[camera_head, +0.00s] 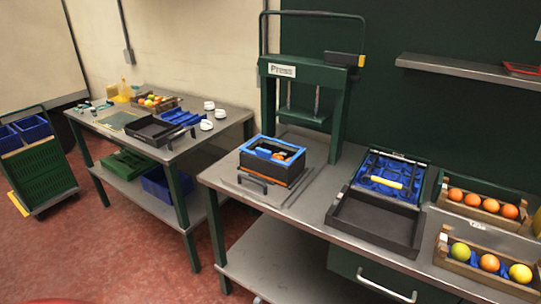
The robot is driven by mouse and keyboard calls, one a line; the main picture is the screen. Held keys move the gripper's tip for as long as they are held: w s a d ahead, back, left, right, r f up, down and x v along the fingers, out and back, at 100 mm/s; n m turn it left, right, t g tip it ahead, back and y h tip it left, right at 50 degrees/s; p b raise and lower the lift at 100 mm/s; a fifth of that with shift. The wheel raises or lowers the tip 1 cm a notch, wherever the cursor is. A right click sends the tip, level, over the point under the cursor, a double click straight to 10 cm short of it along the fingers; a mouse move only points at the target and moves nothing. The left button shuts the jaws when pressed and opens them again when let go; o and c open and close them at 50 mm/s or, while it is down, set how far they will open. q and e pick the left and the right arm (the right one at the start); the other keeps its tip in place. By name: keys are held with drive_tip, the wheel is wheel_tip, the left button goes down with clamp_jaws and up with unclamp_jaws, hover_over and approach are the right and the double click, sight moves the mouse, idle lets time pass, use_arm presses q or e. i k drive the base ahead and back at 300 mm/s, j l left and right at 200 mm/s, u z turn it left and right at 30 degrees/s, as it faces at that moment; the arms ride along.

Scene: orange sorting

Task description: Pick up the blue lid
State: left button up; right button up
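A black box with a blue top (273,151) sits on the press plate in the middle. Its top has a blue rim around a darker centre with small orange and blue parts, and an orange strip shows low on its side. Another blue piece (180,117) lies on the left table. I cannot tell for sure which of these is the lid. Neither of my grippers shows.
The green press (299,67) stands behind the box. An empty black tray (375,222) is right of it. Fruit crates (484,209) (487,276) stand at the far right. A trolley with a green crate (40,174) is far left. The red floor between trolley and tables is clear.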

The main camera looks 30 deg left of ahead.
sight(279, 153)
drive_tip(key=i+j, duration=0.1)
drive_tip(key=j, duration=0.35)
drive_tip(key=i+j, duration=0.1)
drive_tip(key=j, duration=0.35)
drive_tip(key=i+j+z, duration=0.1)
drive_tip(key=j, duration=0.35)
drive_tip(key=i+j, duration=0.15)
drive_tip(key=j, duration=0.3)
